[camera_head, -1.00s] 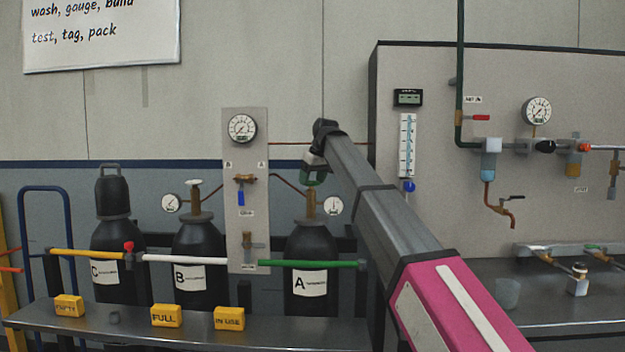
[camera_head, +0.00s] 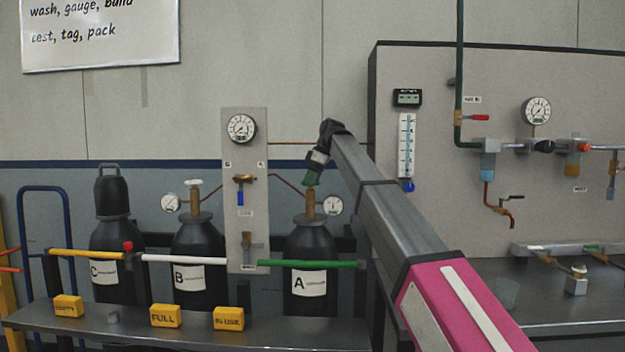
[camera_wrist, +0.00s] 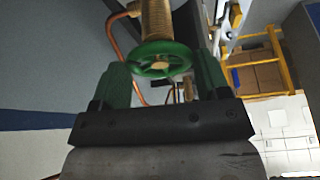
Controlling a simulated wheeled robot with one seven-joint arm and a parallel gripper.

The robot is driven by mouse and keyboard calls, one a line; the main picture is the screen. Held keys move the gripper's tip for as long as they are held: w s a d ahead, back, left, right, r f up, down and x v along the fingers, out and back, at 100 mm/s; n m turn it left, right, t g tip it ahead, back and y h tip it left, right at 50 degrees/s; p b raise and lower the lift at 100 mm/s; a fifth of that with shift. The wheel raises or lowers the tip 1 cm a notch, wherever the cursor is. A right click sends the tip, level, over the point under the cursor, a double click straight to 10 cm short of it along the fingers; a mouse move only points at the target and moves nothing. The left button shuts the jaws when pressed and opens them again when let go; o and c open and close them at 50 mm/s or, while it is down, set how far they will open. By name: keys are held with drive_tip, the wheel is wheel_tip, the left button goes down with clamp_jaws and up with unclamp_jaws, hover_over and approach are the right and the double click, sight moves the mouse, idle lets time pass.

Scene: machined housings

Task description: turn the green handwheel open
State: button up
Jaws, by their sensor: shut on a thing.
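The green handwheel (camera_wrist: 178,52) shows in the wrist view, a spoked ring on the end of a ribbed brass stem (camera_wrist: 157,20). The green-padded fingers of my gripper (camera_wrist: 160,68) stand on either side of it, shut on its rim. In the head view my gripper (camera_head: 312,179) reaches down to the top of the brass valve (camera_head: 310,203) on black cylinder A (camera_head: 311,242). There the handwheel cannot be told apart from the green fingers. How far the wheel has turned cannot be seen.
A small gauge (camera_head: 333,205) sits right beside the valve. A grey panel (camera_head: 232,150) with a gauge and blue lever stands to the left. A green bar (camera_head: 310,264) crosses in front of cylinder A. Cylinders B (camera_head: 199,245) and C (camera_head: 117,239) stand further left.

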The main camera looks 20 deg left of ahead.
drive_tip(key=shift+w+a+n+g+h, duration=0.15)
drive_tip(key=shift+n+g, duration=0.25)
drive_tip(key=shift+n, duration=0.7)
drive_tip(key=shift+w+d+n+g+h, duration=0.15)
drive_tip(key=shift+n+g, duration=0.25)
drive_tip(key=shift+n, duration=0.7)
drive_tip(key=shift+s+a, duration=0.1)
drive_tip(key=shift+s, duration=0.05)
drive_tip(key=o, duration=0.9)
drive_tip(key=shift+r, duration=0.15)
